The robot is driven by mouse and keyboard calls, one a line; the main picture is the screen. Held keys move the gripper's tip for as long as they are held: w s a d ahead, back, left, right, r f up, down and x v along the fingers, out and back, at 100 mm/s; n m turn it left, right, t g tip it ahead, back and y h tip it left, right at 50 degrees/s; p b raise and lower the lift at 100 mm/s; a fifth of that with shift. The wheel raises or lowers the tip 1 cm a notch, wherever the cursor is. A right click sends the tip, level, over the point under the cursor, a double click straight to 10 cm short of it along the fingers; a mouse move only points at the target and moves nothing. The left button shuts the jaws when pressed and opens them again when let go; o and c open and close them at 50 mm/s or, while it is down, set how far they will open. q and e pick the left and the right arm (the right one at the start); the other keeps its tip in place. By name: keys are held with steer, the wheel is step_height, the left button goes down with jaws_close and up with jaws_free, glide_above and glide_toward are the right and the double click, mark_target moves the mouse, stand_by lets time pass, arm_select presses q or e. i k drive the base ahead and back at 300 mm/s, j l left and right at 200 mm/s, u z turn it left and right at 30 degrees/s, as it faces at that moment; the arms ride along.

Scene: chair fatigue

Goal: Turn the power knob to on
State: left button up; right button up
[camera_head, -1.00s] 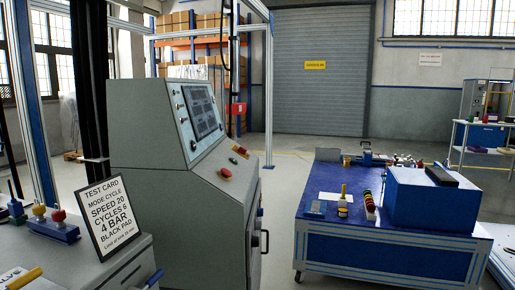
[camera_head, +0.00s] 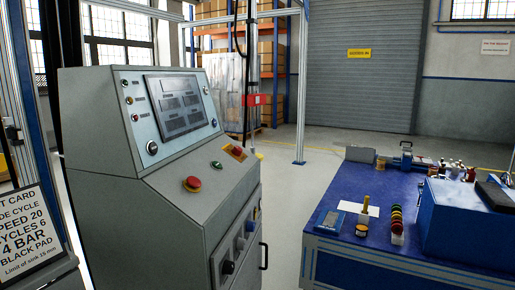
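The grey control console (camera_head: 120,215) stands left of centre with its sloped panel facing right. A dark display (camera_head: 180,105) is set in the panel. A round black knob with a pale ring (camera_head: 152,147) sits at the panel's lower left. Small buttons or lamps (camera_head: 129,100) sit above it. More dark knobs (camera_head: 228,267) are on the console's lower front. Labels are too small to read, so I cannot tell which knob is the power knob or its setting. Neither of my grippers is in view.
A red mushroom button (camera_head: 192,184) and a green button (camera_head: 216,164) sit on the console ledge. A test card (camera_head: 27,235) stands at left. A blue-topped workbench (camera_head: 340,235) with tools and a blue box (camera_head: 465,225) is at right. Floor between console and bench is clear.

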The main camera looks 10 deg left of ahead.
mark_target(237, 150)
steer(key=i+l, duration=0.35)
steer(key=l, duration=0.15)
steer(key=i+l, duration=0.35)
steer(key=l, duration=0.15)
steer(key=u, duration=0.05)
